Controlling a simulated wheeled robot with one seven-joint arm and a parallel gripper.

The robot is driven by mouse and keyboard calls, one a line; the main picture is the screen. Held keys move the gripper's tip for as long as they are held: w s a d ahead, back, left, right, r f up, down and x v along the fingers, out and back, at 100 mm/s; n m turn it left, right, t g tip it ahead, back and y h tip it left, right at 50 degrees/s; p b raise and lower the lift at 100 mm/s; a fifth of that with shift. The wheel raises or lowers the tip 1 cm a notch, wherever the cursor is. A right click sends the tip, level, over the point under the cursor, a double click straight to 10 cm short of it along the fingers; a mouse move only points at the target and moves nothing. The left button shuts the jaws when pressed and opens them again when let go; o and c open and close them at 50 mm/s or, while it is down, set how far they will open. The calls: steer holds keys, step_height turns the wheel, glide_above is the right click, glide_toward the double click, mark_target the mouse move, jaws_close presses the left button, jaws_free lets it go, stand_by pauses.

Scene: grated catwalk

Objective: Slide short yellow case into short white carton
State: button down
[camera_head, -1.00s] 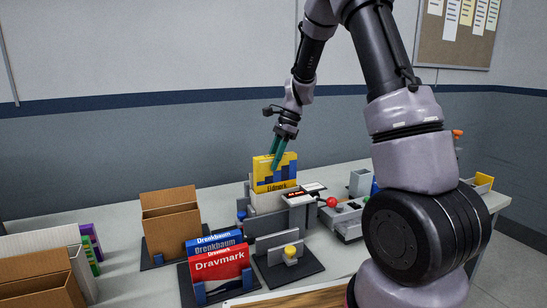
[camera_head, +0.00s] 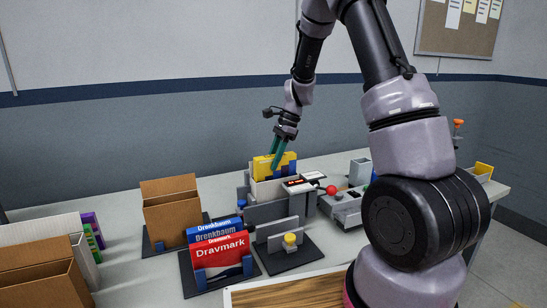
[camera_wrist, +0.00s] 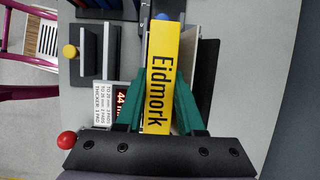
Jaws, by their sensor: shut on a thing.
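The short yellow case (camera_head: 263,166), with blue shapes on its face, stands upright at the back middle of the table. The short white carton (camera_head: 266,190) stands below the case, on a grey stand. The case's lower part is hidden inside the carton, and its upper part stands out above the rim. How deep it sits cannot be seen.
A gauge with a lit display (camera_head: 298,186) and a red-knobbed lever (camera_head: 331,190) are close right of the carton. Brown cartons (camera_head: 172,215) stand left. Red and blue cases (camera_head: 222,248) stand in front, beside a yellow-knobbed stand (camera_head: 290,242).

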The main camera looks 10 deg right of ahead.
steer(key=shift+f, duration=1.25)
steer(key=shift+c, duration=2.2)
jaws_free()
steer(key=shift+r, duration=0.1)
steer(key=shift+w+r, duration=0.1)
steer(key=shift+r, duration=3.3)
steer(key=shift+r, duration=0.1)
